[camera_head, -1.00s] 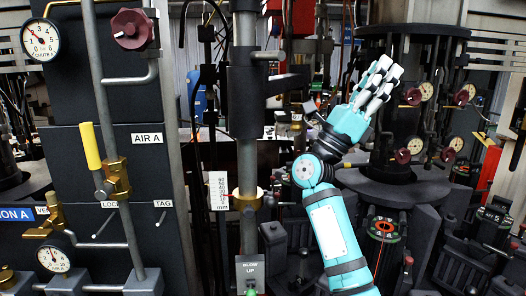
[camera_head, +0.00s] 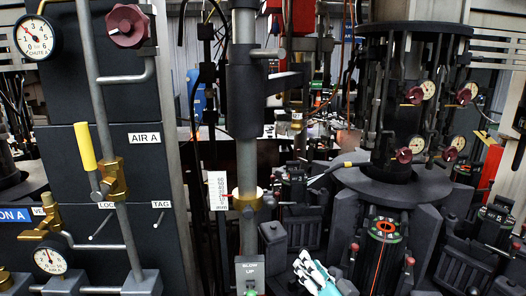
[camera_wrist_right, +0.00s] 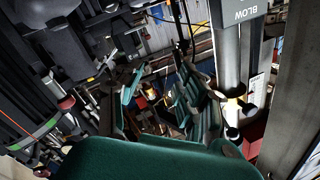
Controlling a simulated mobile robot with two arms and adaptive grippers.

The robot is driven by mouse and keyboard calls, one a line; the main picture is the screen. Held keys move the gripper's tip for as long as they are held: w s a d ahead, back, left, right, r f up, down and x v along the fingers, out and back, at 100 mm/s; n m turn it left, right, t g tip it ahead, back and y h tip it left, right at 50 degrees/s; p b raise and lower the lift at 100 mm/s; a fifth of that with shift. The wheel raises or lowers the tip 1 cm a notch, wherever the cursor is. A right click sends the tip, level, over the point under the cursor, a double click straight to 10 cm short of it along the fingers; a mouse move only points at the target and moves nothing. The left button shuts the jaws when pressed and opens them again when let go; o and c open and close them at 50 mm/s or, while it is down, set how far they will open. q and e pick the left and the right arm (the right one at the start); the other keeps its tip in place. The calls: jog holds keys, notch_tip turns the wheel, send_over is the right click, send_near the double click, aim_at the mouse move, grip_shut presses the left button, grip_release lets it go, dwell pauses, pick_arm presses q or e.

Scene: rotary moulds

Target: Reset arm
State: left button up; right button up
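My right gripper (camera_head: 308,268) shows at the bottom edge of the head view, right of the BLOW UP post. Only its white and teal fingers are in view there; the rest of the arm is out of frame. In the right wrist view the two teal fingers of the gripper (camera_wrist_right: 160,85) stand apart, with nothing visible between them. My left gripper is not in view.
A grey post (camera_head: 247,165) with a BLOW UP box (camera_head: 250,268) stands left of the gripper. A dark panel (camera_head: 150,110) with gauges and a yellow-handled valve (camera_head: 86,147) is at left. The dark rotary machine (camera_head: 392,195) fills the right.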

jog(key=s+d+f+n+g+h, duration=0.25)
jog(key=s+f+g, duration=0.45)
jog(key=s+f, duration=0.7)
jog(key=s+d+f+n+g+h, duration=0.1)
jog(key=s+d+f+g, duration=0.2)
jog(key=s, duration=0.6)
jog(key=s+d+f+n+g+h, duration=0.2)
jog(key=s+d+f+g, duration=0.2)
jog(key=s, duration=0.6)
notch_tip(320, 180, down, 31)
jog(key=b, duration=0.5)
jog(key=s+d+f+g+b, duration=0.1)
jog(key=s+f, duration=0.7)
jog(key=f, duration=0.2)
jog(key=s+d+f+g+b, duration=0.1)
jog(key=s+f+b, duration=0.1)
jog(key=s+f, duration=0.7)
jog(key=shift+s+d+f+b, duration=0.2)
jog(key=shift+d+f+b, duration=0.1)
jog(key=shift+d+f, duration=0.05)
